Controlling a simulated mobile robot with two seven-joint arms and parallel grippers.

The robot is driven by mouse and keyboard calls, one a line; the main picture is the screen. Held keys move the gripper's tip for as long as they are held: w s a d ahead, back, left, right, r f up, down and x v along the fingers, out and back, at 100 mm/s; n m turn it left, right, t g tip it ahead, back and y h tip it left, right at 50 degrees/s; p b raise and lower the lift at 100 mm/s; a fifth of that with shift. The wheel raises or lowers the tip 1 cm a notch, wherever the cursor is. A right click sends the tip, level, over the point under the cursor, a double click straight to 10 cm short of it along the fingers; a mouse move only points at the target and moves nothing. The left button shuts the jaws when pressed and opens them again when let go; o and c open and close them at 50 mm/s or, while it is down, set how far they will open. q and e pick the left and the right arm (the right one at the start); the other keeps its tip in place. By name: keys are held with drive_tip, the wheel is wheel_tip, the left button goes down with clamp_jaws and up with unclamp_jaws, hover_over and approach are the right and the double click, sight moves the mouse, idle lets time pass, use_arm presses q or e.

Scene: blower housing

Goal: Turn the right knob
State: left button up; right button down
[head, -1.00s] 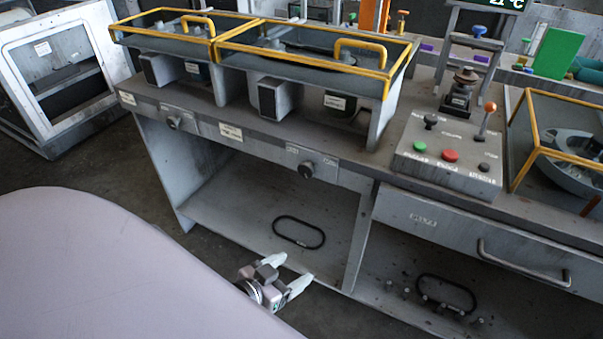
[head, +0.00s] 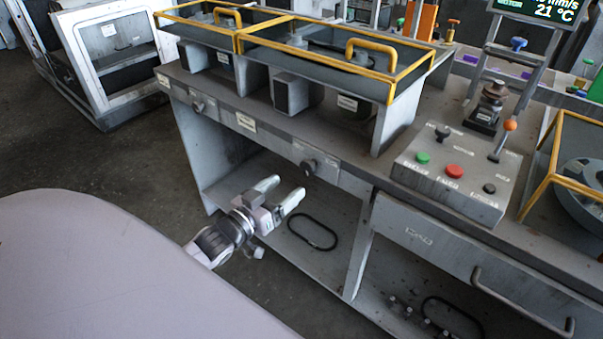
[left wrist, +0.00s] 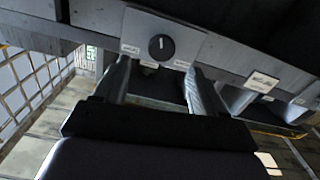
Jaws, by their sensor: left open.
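The right knob (head: 308,167) is a dark round knob on a light plate on the bench's front edge. The left knob (head: 197,106) sits farther left on the same edge. My left gripper (head: 286,189) is open and empty, in front of the bench and below the right knob, apart from it. In the left wrist view a black knob (left wrist: 161,47) with a white pointer mark, apparently the right one, shows just beyond the gap between the open fingers (left wrist: 157,68). My right gripper is not in view.
Yellow-railed covers (head: 345,65) stand above the knobs. A control box (head: 455,178) with green and red buttons is to the right, above a drawer (head: 425,240) with a protruding handle. A black ring (head: 312,234) lies on the lower shelf.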

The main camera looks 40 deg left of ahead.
sight(306, 169)
use_arm(q)
drive_tip(key=shift+w+d+r, duration=0.1)
drive_tip(key=shift+w, duration=1.75)
drive_tip(key=shift+w+d+r, duration=0.1)
drive_tip(key=shift+w, duration=1.7)
drive_tip(key=c, duration=1.1)
